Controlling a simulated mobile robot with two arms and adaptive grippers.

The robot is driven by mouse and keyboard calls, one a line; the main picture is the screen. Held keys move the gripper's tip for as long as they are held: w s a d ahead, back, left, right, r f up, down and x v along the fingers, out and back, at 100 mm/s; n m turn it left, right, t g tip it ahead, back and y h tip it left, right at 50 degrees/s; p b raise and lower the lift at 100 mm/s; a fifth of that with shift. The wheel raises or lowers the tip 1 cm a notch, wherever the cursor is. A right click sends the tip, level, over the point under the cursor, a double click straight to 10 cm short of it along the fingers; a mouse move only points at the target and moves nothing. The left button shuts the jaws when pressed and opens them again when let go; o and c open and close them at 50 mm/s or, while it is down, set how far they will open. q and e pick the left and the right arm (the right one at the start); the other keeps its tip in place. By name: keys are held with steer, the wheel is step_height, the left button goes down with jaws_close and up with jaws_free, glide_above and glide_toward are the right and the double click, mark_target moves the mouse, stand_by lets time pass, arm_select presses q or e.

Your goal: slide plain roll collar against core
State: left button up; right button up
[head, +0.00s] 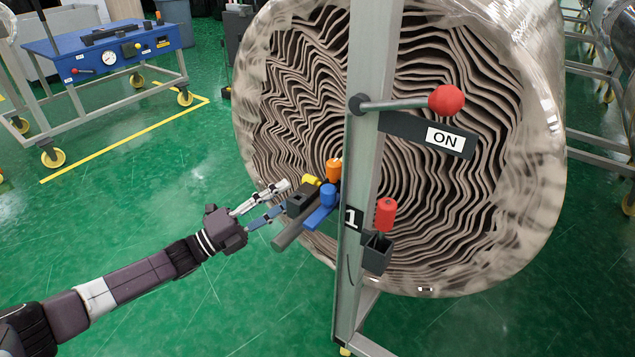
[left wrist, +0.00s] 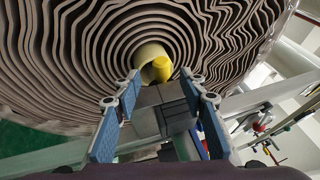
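The large wrapped roll (head: 285,110) faces me with its wavy layers; it also fills the top of the left wrist view (left wrist: 60,55). Its pale core (left wrist: 148,56) shows there, with a yellow cylindrical part in front. A dark grey block (head: 302,198), which may be the collar, sits on a grey bar before the roll's centre. My left gripper (head: 284,196) reaches it from the left, its fingers apart. In the left wrist view the fingers flank a grey block (left wrist: 160,100); whether they touch it is unclear. My right gripper is not in view.
A metal post (head: 372,120) stands before the roll, with a red-ball lever (head: 445,99) and an ON label (head: 445,139). A blue cart (head: 100,48) stands back left; green floor is free there.

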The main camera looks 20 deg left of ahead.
mark_target(308, 181)
arm_select(q)
steer(key=x, duration=0.7)
steer(key=shift+d+r, duration=0.1)
steer(key=shift+d, duration=0.05)
jaws_close()
